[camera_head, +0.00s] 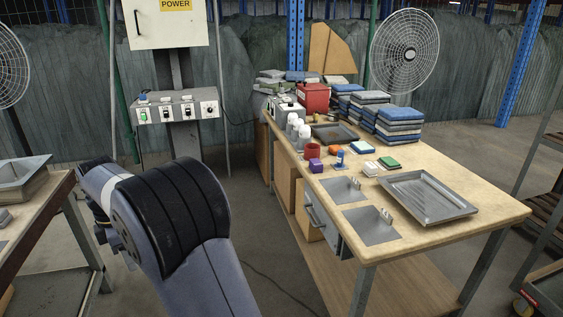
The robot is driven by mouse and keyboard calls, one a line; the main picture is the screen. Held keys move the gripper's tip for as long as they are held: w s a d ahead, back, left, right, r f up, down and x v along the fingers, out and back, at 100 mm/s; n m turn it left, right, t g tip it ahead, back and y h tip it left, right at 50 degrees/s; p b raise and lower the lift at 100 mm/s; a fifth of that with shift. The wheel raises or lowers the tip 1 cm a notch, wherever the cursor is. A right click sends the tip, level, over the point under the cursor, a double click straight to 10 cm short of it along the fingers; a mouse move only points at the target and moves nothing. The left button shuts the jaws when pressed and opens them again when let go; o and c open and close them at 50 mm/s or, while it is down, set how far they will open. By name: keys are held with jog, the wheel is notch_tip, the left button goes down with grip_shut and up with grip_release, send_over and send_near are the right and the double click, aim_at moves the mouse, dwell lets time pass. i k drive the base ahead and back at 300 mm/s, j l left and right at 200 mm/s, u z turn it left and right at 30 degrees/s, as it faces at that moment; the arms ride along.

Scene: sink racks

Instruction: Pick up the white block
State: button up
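A small flat white block (371,168) lies on the wooden table on the right, just left of a green block (389,163). A pale block with blue (361,147) lies behind it. My arm fills the lower left, in the gap between the tables, well apart from the white block. My gripper's fingers do not show, so what they hold cannot be seen.
The wooden table (480,207) bears a grey tray (428,197), two sunken metal basins (372,226), a purple block (316,165), a red mug (312,151), white bottles and stacked cloths (399,125). A control box (177,108) stands behind my arm. Another table is at left.

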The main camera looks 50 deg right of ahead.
aim_at(371, 170)
jog(key=i+z, duration=0.35)
jog(key=i, duration=0.15)
jog(key=i+j+z, duration=0.1)
jog(key=i+z, duration=0.2)
jog(key=i, duration=0.15)
jog(key=i+j+z, duration=0.35)
jog(key=i, duration=0.15)
jog(key=i+l+z, duration=0.1)
jog(key=z, duration=0.35)
jog(key=i+z, duration=0.6)
jog(key=z, duration=0.3)
jog(key=i+j+z, duration=0.15)
jog(key=z, duration=0.35)
jog(key=i+z, duration=0.3)
jog(key=z, duration=0.15)
jog(key=i+z, duration=0.25)
jog(key=z, duration=0.15)
